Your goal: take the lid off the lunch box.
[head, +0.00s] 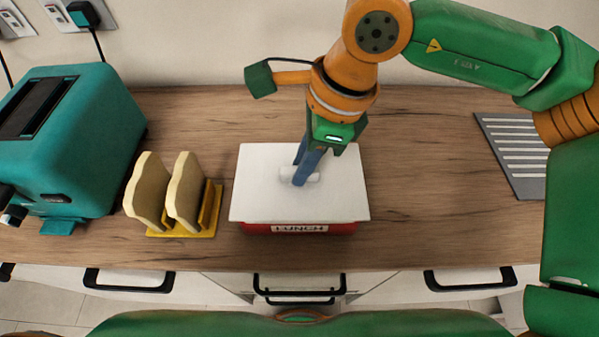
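The lunch box (299,228) is red with a "LUNCH" label on its front and stands on the wooden counter. Its white lid (258,205) covers it from above and reaches past the box at the left and right. Whether there is a gap between lid and box is hidden from this angle. My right gripper (303,178) points down over the middle of the lid, its blue fingers closed about the small white handle (286,174). My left gripper is not in view.
A teal toaster (88,140) stands at the left, with a yellow rack (209,212) holding bread slices (149,190) between it and the lunch box. A grey slatted mat (515,150) lies at the right. The counter between lunch box and mat is clear.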

